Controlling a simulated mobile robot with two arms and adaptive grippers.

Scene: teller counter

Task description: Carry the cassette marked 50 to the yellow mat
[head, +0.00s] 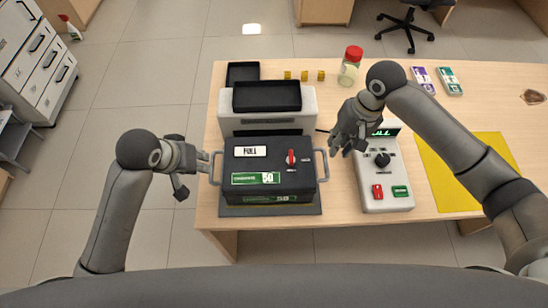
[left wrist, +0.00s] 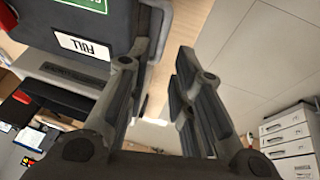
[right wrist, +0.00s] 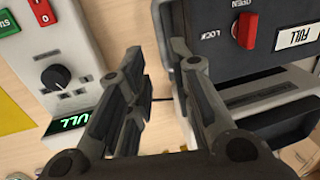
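The dark cassette marked 50 (head: 297,180) sits on a dark pad (head: 228,211) at the counter's front left. It has a FULL label, a red knob and a grey handle on each side. My left gripper (head: 205,162) is open just beside the left handle (head: 214,169); in the left wrist view its fingers (left wrist: 155,62) are apart. My right gripper (head: 336,146) is above and beside the right handle (head: 323,165); in the right wrist view its fingers (right wrist: 155,58) are apart and empty. The yellow mat (head: 443,178) lies at the right, partly hidden by my right arm.
A white device with a dial and green display (head: 384,183) stands between cassette and mat. A grey machine with a black tray (head: 266,97) stands behind the cassette. A red-lidded jar (head: 350,67), small yellow blocks and banknote bundles (head: 449,82) are farther back.

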